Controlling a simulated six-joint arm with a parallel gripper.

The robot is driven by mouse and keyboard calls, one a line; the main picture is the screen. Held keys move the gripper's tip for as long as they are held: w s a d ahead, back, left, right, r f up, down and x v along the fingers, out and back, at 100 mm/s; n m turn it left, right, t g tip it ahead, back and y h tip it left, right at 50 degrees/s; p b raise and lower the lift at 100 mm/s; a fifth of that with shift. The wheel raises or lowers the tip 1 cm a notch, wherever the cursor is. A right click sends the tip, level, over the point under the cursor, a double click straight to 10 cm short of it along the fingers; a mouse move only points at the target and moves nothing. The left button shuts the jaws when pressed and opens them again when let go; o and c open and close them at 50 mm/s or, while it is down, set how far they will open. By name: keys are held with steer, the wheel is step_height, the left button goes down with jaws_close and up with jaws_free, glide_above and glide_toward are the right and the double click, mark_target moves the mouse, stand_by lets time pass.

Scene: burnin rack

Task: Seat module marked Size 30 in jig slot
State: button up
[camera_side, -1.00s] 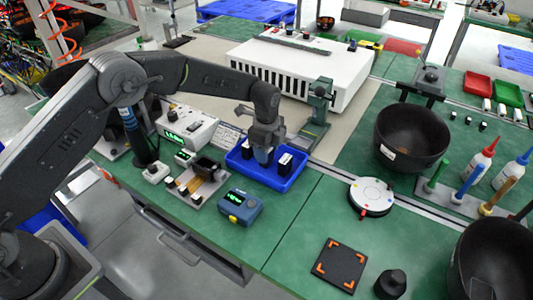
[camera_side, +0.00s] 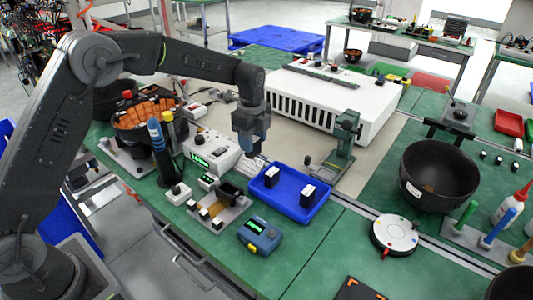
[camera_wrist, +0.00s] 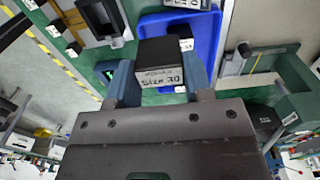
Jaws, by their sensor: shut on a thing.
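My gripper (camera_side: 250,152) is raised at the left back of the blue tray (camera_side: 325,207). In the wrist view my gripper (camera_wrist: 161,82) is shut on a black module (camera_wrist: 160,73), one finger on each side. Its white label appears upside down and reads Size 30. In the side view this module is hardly distinguishable. Two more dark modules with white labels, a left one (camera_side: 271,174) and a right one (camera_side: 308,194), stand in the tray. The jig (camera_side: 207,218), a grey plate with a dark slot frame, stands left of the tray; its slot looks empty.
A blue meter (camera_side: 260,237) stands in front of the tray. A white instrument (camera_side: 212,152) with a green display is behind the jig. A green stand (camera_side: 345,140) rises behind the tray. A black bowl (camera_side: 438,175) is at right.

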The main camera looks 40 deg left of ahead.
steer(key=s+a+r+n, duration=0.2)
steer(key=s+a+n, duration=1.1)
steer(key=n, duration=0.5)
glide_above(228, 181)
steer(key=s+d, duration=0.2)
step_height(228, 181, down, 7)
steer(key=shift+f, duration=2.15)
steer(key=shift+f, duration=0.15)
steer(key=o, duration=0.9)
